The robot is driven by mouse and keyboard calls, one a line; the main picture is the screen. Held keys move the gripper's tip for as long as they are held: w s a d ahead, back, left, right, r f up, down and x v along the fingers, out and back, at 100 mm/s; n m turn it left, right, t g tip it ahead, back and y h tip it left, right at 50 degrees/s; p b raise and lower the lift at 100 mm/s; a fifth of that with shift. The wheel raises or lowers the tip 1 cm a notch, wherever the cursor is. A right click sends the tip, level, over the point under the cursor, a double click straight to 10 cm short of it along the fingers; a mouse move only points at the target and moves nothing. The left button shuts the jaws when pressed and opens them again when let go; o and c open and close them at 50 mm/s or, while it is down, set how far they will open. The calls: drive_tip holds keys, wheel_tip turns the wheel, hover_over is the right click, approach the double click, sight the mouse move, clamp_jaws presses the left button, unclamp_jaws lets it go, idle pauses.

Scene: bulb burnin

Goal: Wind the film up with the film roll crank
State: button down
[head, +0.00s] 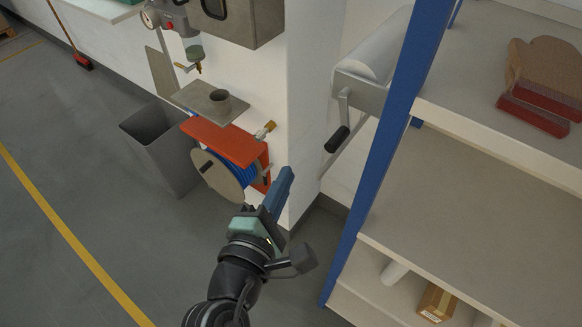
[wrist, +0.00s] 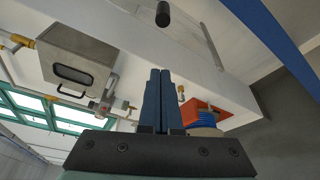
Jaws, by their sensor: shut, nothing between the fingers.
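The film roll (head: 377,55) is a pale roll in a grey bracket on the white wall, at the upper middle of the head view, partly behind a blue post. Its crank has a grey arm and a black handle (head: 337,139), which hangs below the bracket. The handle also shows at the top of the wrist view (wrist: 163,14). My gripper (head: 286,172) is shut and empty, its blue fingers together, below and left of the handle and apart from it. The closed fingers also show in the wrist view (wrist: 159,76). How much film hangs down is hard to tell.
The blue shelf post (head: 378,150) stands close right of the crank, with shelves (head: 470,200) beyond it. A red hose reel bracket (head: 222,136) with blue hose (head: 235,172) is left of my gripper. A grey bin (head: 160,145) stands further left. Open floor lies at left.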

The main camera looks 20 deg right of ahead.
drive_tip(key=w+d+p, duration=0.4)
drive_tip(key=d, duration=0.3)
drive_tip(key=shift+r, duration=0.3)
drive_tip(key=shift+w, duration=0.1)
